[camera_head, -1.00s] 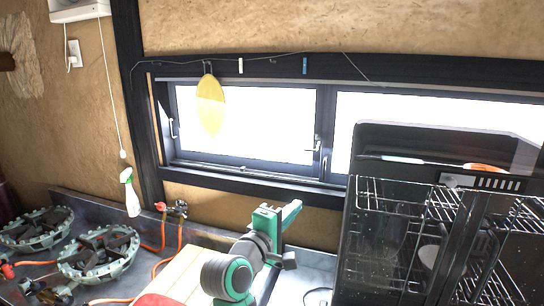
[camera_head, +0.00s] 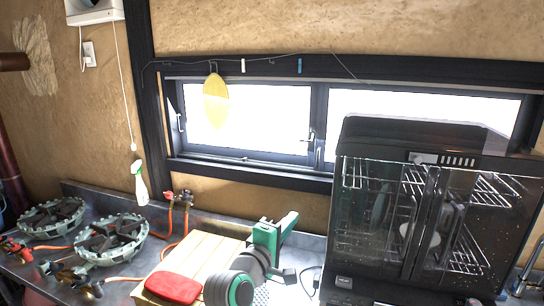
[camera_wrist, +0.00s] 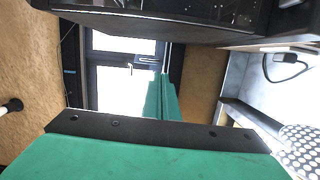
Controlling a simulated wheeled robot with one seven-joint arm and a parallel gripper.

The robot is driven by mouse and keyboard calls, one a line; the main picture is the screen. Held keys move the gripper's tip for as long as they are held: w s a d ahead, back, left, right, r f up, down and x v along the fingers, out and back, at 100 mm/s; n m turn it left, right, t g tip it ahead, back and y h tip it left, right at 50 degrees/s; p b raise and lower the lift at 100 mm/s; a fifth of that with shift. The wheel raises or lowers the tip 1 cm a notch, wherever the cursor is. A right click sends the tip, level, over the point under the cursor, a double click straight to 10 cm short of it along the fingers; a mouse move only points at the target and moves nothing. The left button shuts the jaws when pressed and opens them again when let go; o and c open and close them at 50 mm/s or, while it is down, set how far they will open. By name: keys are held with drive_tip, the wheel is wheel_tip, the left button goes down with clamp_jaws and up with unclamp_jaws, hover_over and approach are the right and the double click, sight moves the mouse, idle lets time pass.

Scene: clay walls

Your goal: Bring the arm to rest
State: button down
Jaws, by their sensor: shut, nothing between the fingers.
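My arm, green and grey, rises from the bottom middle of the head view. My gripper (camera_head: 289,222) is at its upper end, in front of the wall below the window. In the wrist view the green fingers (camera_wrist: 162,100) are together, with nothing seen between them. The gripper stands clear of the wooden board to its left and the black cabinet to its right.
A black glass-fronted cabinet with wire racks (camera_head: 430,220) stands close on the right. A wooden board (camera_head: 205,250) with a red item (camera_head: 173,287) lies left of my arm. Two burners (camera_head: 110,240) and a spray bottle (camera_head: 139,183) are farther left. The window (camera_head: 250,118) is behind.

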drive_tip(key=s+a+f+y, duration=0.2)
drive_tip(key=s+f, duration=0.1)
drive_tip(key=f, duration=0.7)
drive_tip(key=s+a+f+y, duration=0.2)
drive_tip(key=f, duration=0.7)
drive_tip(key=s+a+f+m+y, duration=0.3)
drive_tip(key=s+f, duration=1)
drive_tip(key=f, duration=0.1)
drive_tip(key=s+f+m+y, duration=0.1)
drive_tip(key=s+f+m, duration=0.1)
drive_tip(key=s, duration=0.6)
drive_tip(key=s+f+m+y, duration=0.1)
drive_tip(key=s+f+m, duration=0.15)
drive_tip(key=s, duration=0.55)
drive_tip(key=s+d+r+m, duration=0.1)
drive_tip(key=s+m, duration=0.1)
drive_tip(key=s, duration=0.6)
drive_tip(key=s+d+r+m, duration=0.1)
drive_tip(key=s+r+m, duration=0.1)
drive_tip(key=s, duration=0.6)
drive_tip(key=shift+s+d, duration=0.2)
drive_tip(key=shift+s, duration=0.05)
